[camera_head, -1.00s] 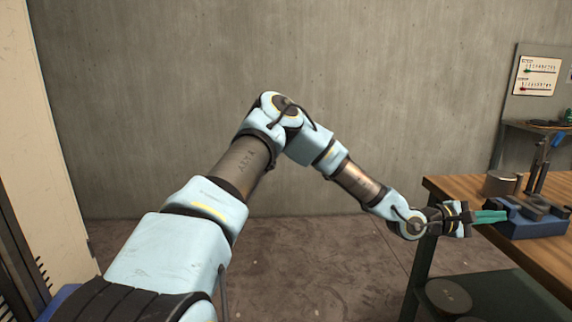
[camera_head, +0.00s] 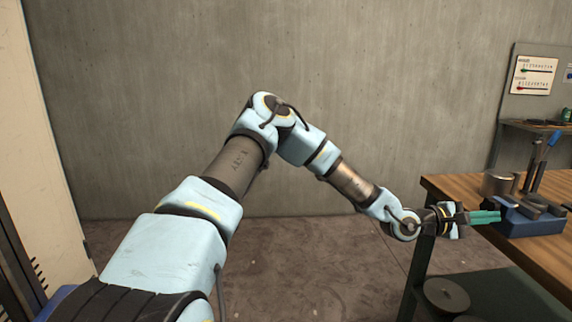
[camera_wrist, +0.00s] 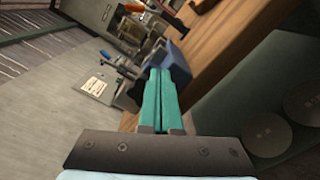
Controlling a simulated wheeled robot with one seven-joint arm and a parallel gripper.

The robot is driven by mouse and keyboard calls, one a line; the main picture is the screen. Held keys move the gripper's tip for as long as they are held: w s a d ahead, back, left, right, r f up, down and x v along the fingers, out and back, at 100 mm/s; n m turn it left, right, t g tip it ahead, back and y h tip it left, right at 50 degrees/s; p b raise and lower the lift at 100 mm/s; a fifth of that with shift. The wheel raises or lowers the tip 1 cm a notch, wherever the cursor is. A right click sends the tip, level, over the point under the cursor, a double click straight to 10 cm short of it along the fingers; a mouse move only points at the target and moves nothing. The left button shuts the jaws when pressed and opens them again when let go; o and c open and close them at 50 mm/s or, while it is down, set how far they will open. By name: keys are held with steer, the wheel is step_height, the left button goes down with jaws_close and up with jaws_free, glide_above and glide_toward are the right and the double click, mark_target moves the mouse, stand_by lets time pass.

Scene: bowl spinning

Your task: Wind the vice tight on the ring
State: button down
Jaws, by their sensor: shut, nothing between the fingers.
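The blue vice (camera_head: 530,224) sits at the near edge of the wooden workbench at the right of the head view. It also shows in the wrist view (camera_wrist: 178,68), just beyond the fingers. My gripper (camera_head: 499,217) has teal fingers, shut together and empty, pointing at the left side of the vice. In the wrist view my fingertips (camera_wrist: 160,72) overlap the vice; I cannot tell whether they touch it. A short metal cylinder (camera_head: 497,183) stands behind the vice's left end; I cannot tell whether it is the ring. The vice's winding handle is not clear.
The workbench (camera_head: 460,185) has a lower shelf with a round dark disc (camera_head: 446,296). Upright levers, one with a blue grip (camera_head: 552,140), rise behind the vice. A wall panel with a chart (camera_head: 534,75) stands behind. The floor left of the bench is clear.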

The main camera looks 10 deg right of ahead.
steer(key=a, duration=0.5)
